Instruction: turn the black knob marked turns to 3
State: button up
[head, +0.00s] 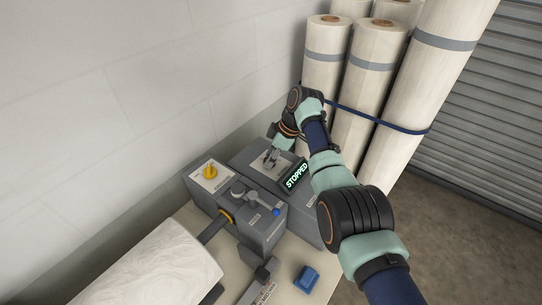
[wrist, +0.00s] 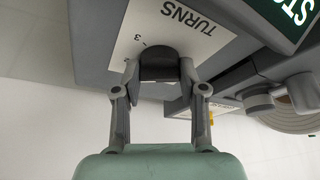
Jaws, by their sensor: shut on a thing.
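The black knob (wrist: 158,56) sits on a white plate (wrist: 205,45) marked TURNS in the wrist view. A small 3 shows on the plate just beside the knob; other marks are hidden. My gripper (wrist: 159,72) has one finger on each side of the knob and is shut on it. In the head view my gripper (head: 271,156) reaches down to the grey box's top plate, and it hides most of the knob there. The knob's pointer cannot be made out.
A display (head: 297,175) reading STOPPED stands close to the right of my gripper. A yellow knob (head: 210,171) and a blue-tipped lever (head: 275,212) are on the left and front. Tall wrapped rolls (head: 324,58) stand behind. A blue block (head: 306,279) lies in front.

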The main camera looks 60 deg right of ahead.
jog(key=shift+r+p, duration=0.15)
jog(key=shift+p, duration=0.2)
jog(key=m+p, duration=0.1)
jog(key=p, duration=0.3)
jog(key=shift+a+r+m+h, duration=0.1)
jog(key=shift+r+m+h, duration=0.2)
jog(key=shift+m, duration=0.1)
jog(key=m+h+p, duration=0.1)
jog(key=m+p, duration=0.1)
jog(key=p, duration=0.2)
jog(key=shift+m, duration=0.3)
jog(key=m+p, duration=0.1)
jog(key=p, duration=0.1)
jog(key=m+h+p, duration=0.1)
jog(key=m+p, duration=0.1)
jog(key=shift+a+f+m, duration=0.1)
jog(key=shift+f+m, duration=0.1)
jog(key=shift+m, duration=0.1)
jog(key=shift+f+m+g+h+p, duration=0.1)
jog(key=shift+m+g+h+p, duration=0.1)
jog(key=shift+m+h+p, duration=0.55)
jog(key=shift+f+m+g+h+p, duration=0.1)
jog(key=shift+m+g+h+p, duration=0.2)
jog(key=shift+m, duration=0.85)
jog(key=o, duration=1.1)
jog(key=shift+o, duration=0.2)
